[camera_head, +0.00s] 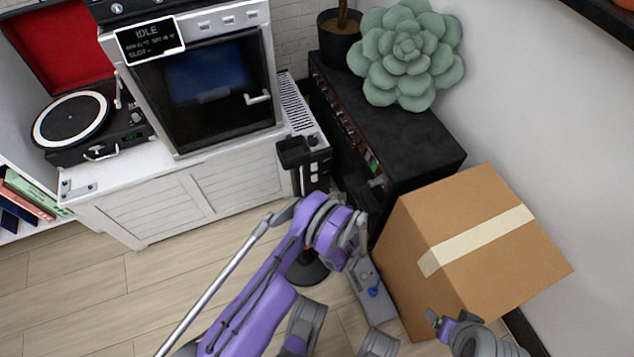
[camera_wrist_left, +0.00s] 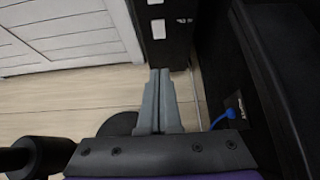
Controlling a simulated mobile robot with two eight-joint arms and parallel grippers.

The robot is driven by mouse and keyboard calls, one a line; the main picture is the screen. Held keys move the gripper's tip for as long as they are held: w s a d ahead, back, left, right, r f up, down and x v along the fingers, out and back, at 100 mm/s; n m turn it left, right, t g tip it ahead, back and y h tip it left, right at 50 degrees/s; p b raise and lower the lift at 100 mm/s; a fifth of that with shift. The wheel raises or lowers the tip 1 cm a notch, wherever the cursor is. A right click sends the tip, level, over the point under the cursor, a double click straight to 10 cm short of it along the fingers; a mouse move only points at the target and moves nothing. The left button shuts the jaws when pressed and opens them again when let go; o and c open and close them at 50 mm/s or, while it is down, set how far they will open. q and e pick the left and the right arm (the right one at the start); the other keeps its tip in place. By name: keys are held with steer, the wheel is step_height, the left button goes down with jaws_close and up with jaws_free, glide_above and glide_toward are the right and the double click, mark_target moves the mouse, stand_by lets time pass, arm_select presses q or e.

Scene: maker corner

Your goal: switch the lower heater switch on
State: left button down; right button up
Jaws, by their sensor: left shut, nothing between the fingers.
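The heater (camera_head: 302,112) has a white grilled top and a dark front, and stands between the white cabinet and the black unit. Small pale switches (camera_head: 314,178) show low on its front. The left wrist view shows the dark front with a pale lower switch (camera_wrist_left: 158,29) and part of another above it. Which way they are set cannot be told. My left gripper (camera_wrist_left: 160,76) is shut and empty, pointing at the heater's foot, below the switches and apparently apart from them. In the head view my purple wrist hides its fingertips. My right gripper (camera_head: 437,320) is at the bottom right, its jaws unclear.
A cardboard box (camera_head: 470,245) stands at the right, beside the black unit (camera_head: 400,145) with a plant on it. A white cabinet (camera_head: 215,185) bears an oven-like machine (camera_head: 205,85) and a turntable (camera_head: 70,122). The wooden floor (camera_head: 90,290) at the left is clear.

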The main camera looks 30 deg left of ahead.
arm_select(q)
steer(key=b, duration=0.2)
glide_toward(315, 181)
step_height(315, 181, down, 3)
steer(key=shift+w+a+f+b, duration=0.2)
steer(key=shift+w+a+b, duration=0.2)
steer(key=shift+w+a, duration=0.55)
steer(key=shift+w+a+f+b, duration=0.2)
steer(key=shift+w+a+b, duration=0.15)
steer(key=shift+w+a, duration=0.55)
steer(key=shift+s+a, duration=0.15)
